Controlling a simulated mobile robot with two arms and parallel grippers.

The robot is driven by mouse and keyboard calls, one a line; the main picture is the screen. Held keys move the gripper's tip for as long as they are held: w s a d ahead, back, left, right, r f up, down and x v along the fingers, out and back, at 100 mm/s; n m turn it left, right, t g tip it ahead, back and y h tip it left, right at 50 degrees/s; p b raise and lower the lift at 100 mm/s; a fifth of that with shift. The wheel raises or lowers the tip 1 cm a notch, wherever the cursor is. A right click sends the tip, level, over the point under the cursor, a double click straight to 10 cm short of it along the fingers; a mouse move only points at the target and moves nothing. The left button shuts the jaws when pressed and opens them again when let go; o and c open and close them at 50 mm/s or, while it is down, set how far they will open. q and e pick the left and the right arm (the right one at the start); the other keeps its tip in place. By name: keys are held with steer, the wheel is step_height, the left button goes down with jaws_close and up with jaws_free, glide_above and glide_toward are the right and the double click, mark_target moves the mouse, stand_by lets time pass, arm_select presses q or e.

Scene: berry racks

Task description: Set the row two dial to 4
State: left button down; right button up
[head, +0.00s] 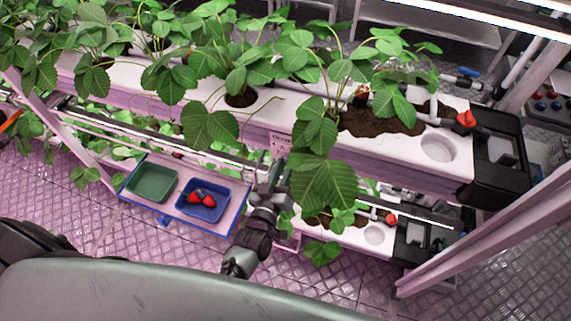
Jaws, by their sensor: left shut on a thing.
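A control panel (548,112) with small red and blue knobs (540,105) shows at the right edge, behind the rack post. Its markings are too small to read, so I cannot tell which knob is the row two dial or how it is set. My left gripper (271,172) is in front of the upper white gutter, beside a large hanging leaf. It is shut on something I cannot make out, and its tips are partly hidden. It is far to the left of the panel. My right gripper is not in view.
The upper white gutter (455,180) holds strawberry plants and has a red valve (465,118). A lower gutter (350,238) has another red valve (391,218). A shelf left of my gripper holds a green tray (152,183) and a blue tray (215,212) with red berries (200,197).

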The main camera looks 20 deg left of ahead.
arm_select(q)
steer(key=shift+m, duration=0.6)
steer(key=c, duration=1.2)
jaws_free()
steer(key=shift+o, duration=0.2)
steer(key=s+b, duration=0.1)
steer(key=s, duration=0.6)
steer(key=shift+s, duration=0.4)
steer(key=shift+a, duration=0.1)
